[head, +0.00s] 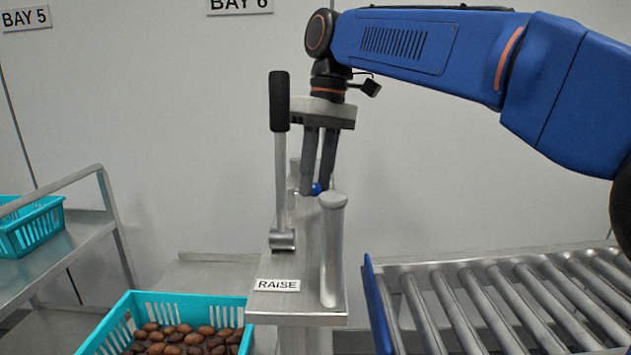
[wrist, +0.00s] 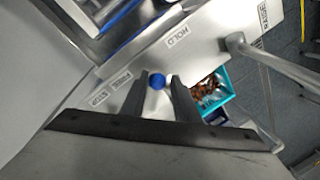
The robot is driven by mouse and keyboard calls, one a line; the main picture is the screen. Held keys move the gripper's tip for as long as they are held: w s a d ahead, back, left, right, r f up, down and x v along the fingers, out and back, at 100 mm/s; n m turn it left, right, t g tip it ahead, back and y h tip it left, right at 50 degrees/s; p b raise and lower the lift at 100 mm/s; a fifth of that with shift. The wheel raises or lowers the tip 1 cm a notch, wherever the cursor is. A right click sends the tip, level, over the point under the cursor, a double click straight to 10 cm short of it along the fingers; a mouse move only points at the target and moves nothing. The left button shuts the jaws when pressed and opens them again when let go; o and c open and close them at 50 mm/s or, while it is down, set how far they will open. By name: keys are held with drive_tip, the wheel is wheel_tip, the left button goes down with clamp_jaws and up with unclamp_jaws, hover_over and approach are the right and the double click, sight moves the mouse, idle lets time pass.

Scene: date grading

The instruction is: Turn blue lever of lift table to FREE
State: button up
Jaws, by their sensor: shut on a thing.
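The blue lever's round knob (head: 315,189) shows low between the fingers of my gripper (head: 320,188), on top of the lift table's grey metal control column (head: 308,260). In the wrist view the blue knob (wrist: 157,81) sits between the two dark fingertips of my gripper (wrist: 159,78), which is shut on it. A FREE label (wrist: 120,80) is left of the knob, with a STOP label (wrist: 98,97) beyond it. A HOLD label (wrist: 178,36) is above the knob. The lever's arm is hidden, so I cannot tell which label it points to.
A tall black-gripped lever (head: 279,100) stands close left of my gripper, behind the RAISE label (head: 277,285). A grey post (head: 332,250) rises in front. A teal crate of dates (head: 165,297) is lower left. A roller conveyor (head: 500,295) is right, a cart (head: 75,250) far left.

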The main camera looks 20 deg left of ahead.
drive_tip(key=w+n, duration=0.1)
drive_tip(key=n, duration=0.1)
drive_tip(key=w+a+n, duration=0.1)
drive_tip(key=n, duration=0.1)
drive_tip(key=shift+a+n+h, duration=0.2)
drive_tip(key=shift+n+h, duration=0.1)
drive_tip(key=shift+h, duration=0.1)
drive_tip(key=shift+w+a+n+h, duration=0.2)
drive_tip(key=shift+a+n, duration=0.15)
drive_tip(key=shift+n, duration=0.65)
drive_tip(key=shift+w+a+n+h, duration=0.2)
drive_tip(key=shift+a+n, duration=0.15)
drive_tip(key=shift+n, duration=0.65)
drive_tip(key=o, duration=1)
drive_tip(key=shift+a, duration=0.15)
drive_tip(key=shift+o, duration=0.2)
drive_tip(key=shift+d, duration=0.2)
